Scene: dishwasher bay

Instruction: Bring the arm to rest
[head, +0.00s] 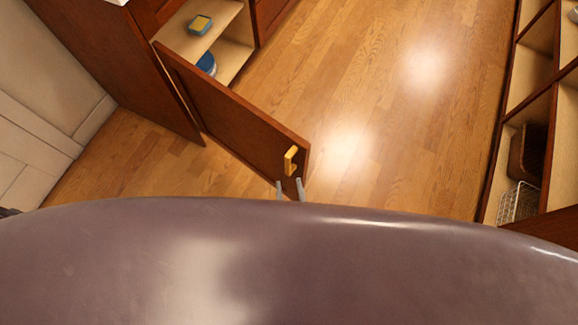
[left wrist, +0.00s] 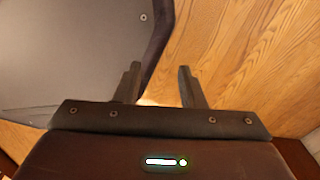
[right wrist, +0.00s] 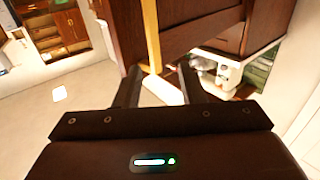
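My right gripper (head: 290,188) shows in the head view as two grey fingertips just below the gold handle (head: 291,160) of the open cabinet door (head: 235,118). In the right wrist view my right gripper (right wrist: 159,82) has its fingers apart, with the handle (right wrist: 151,35) ahead of the gap; I cannot tell whether they touch. My left gripper (left wrist: 158,84) shows only in the left wrist view, open and empty over the wooden floor. The rest of both arms is hidden in the head view.
Shelving with a wire basket (head: 517,203) stands at the right. The wooden floor (head: 400,110) between is clear.

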